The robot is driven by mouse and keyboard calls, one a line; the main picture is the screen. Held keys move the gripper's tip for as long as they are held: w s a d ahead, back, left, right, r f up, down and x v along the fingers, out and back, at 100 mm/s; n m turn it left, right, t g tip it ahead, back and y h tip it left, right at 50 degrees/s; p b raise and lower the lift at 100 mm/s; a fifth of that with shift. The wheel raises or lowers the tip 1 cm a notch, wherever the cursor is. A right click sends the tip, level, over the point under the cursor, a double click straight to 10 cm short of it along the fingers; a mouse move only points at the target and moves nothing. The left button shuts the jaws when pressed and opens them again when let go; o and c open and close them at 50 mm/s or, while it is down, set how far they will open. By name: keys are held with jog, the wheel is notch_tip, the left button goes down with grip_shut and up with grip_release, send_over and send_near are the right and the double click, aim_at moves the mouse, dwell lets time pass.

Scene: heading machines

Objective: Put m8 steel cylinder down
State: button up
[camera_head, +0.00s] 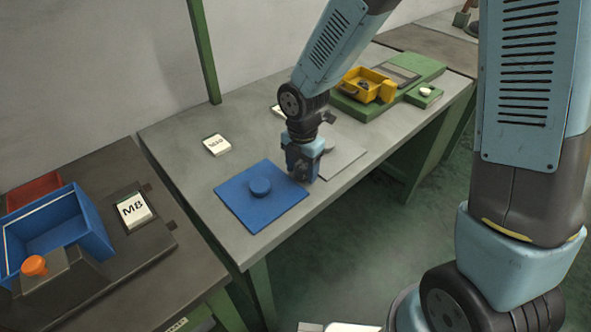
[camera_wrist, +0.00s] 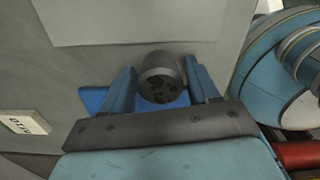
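My gripper (camera_head: 305,176) points down over the workbench, between the blue square mat and the grey plate. In the wrist view its two blue fingers (camera_wrist: 160,66) stand on either side of a dark steel cylinder (camera_wrist: 162,80). They appear to be shut on it, with its round, dark-spotted end facing the camera. The cylinder is hidden by the gripper in the head view. I cannot tell whether its lower end touches anything. The grey plate (camera_head: 342,153) lies just right of my gripper.
A white label block (camera_head: 216,145) stands at the back left of the bench. A yellow bin (camera_head: 361,84) sits on a green board at the far right. A blue box (camera_head: 58,232) and an M8 label (camera_head: 133,210) are on the dark table at left.

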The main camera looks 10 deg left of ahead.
grip_shut()
dwell(0.3)
jog(key=shift+r, duration=0.1)
